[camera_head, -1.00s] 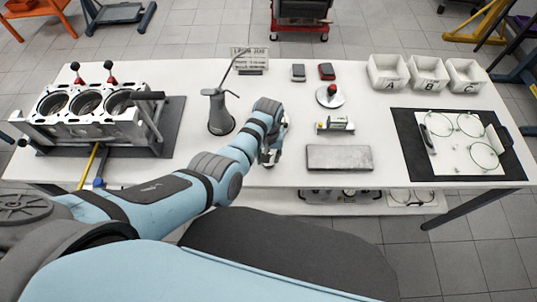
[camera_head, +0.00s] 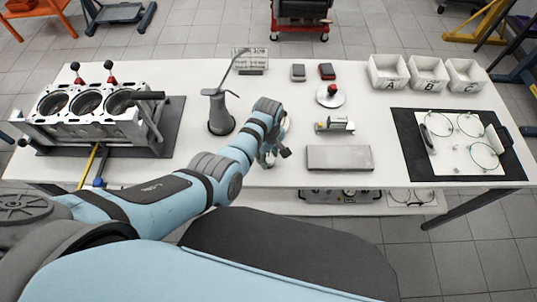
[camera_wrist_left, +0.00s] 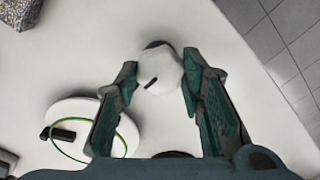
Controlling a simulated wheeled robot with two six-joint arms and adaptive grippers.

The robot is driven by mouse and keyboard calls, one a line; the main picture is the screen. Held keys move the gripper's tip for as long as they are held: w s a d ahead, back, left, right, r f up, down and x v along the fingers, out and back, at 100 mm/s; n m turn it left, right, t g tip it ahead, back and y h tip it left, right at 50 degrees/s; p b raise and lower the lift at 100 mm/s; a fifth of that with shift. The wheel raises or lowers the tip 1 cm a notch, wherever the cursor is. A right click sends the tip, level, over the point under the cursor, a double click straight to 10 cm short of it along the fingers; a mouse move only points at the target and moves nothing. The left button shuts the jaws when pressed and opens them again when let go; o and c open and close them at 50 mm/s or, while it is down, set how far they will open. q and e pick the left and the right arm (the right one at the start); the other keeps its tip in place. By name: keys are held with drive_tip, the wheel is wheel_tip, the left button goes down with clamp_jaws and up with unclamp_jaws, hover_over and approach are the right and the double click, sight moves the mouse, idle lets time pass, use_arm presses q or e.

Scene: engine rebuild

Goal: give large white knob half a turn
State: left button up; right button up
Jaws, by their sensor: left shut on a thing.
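The large white knob (camera_wrist_left: 163,66) sits between the two fingers of my left gripper (camera_wrist_left: 158,82) in the left wrist view. It is round and pale, with a short black mark on its face. The fingers press it from both sides. In the head view my left gripper (camera_head: 270,154) is low over the middle of the white table, left of the grey block. The arm and gripper hide the knob there. My right gripper is not in view.
A dark oil can (camera_head: 220,115) stands to the left. In the wrist view, a white disc (camera_wrist_left: 72,112) with a green ring lies near the left finger.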

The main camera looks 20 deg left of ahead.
sight(269, 158)
use_arm(q)
drive_tip(key=shift+n, duration=0.3)
drive_tip(key=o, duration=1.1)
drive_tip(key=shift+o, duration=0.2)
wheel_tip(269, 158, up, 12)
